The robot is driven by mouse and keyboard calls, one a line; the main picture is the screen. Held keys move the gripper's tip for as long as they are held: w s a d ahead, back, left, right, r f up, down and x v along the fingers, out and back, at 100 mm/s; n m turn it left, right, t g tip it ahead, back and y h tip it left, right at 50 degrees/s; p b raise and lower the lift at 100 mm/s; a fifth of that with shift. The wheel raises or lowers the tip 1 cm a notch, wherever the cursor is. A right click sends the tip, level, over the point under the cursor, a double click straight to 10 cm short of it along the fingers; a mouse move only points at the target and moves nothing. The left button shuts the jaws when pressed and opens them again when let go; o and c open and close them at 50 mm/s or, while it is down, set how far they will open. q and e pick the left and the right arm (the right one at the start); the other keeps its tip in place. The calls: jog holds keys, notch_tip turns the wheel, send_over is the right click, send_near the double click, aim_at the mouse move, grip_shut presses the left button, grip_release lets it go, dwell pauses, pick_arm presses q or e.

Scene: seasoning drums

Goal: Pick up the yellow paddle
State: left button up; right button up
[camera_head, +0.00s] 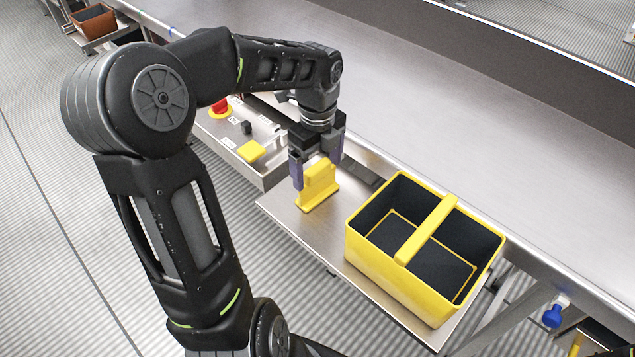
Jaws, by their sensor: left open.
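The yellow paddle (317,187) stands upright on a small metal shelf, left of the yellow tote. My left gripper (316,170) is at the paddle's upper part, pointing down, with one purple-grey finger on its left side and the other at its right, behind it. The jaws are open around the paddle's top. I cannot tell whether either finger touches it. The right gripper is not in view.
A yellow tote (378,277) with a crossbar handle stands on the metal shelf (284,213), right of the paddle. A control panel (224,142) with a red button is at left. A long steel table (430,90) runs behind.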

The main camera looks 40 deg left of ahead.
pick_arm(q)
grip_shut()
dwell(1.0)
